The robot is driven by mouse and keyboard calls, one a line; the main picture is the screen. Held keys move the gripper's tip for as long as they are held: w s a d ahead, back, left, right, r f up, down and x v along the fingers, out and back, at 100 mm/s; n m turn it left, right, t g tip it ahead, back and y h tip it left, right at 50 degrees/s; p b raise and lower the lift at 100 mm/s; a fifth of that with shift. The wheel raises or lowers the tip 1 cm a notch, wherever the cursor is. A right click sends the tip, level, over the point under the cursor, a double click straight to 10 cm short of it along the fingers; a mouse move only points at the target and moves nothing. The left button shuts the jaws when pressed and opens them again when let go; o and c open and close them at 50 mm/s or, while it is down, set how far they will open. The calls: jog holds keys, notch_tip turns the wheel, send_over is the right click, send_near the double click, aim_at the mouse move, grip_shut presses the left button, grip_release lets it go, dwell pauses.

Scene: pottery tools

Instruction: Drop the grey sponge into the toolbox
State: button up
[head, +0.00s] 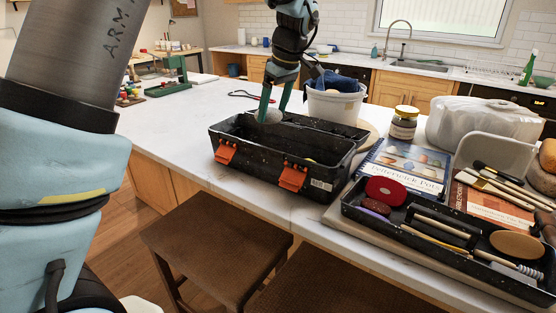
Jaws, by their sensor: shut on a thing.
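The toolbox (265,174) is a black, open-topped box with orange latches on its front, standing near the table's front edge left of the middle. My gripper (270,105) points down over the back left part of the toolbox, its green fingers shut on the grey sponge (269,116). The sponge is a small, rounded grey lump at the fingertips. It appears at about the height of the toolbox rim; whether it touches the box cannot be told. Most of the toolbox floor is hidden by its front wall.
A white bucket (333,106) with a blue cloth stands just behind the toolbox. Brown stools (215,240) stand in front. The table left of the toolbox is clear.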

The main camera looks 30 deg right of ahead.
notch_tip(320, 180, down, 4)
jog(key=shift+f+b, duration=0.1)
jog(key=shift+b, duration=1.1)
jog(key=o, duration=1)
jog(key=shift+o, duration=0.2)
jog(key=b+v, duration=0.2)
jog(key=v, duration=0.9)
jog(key=shift+a+f, duration=0.1)
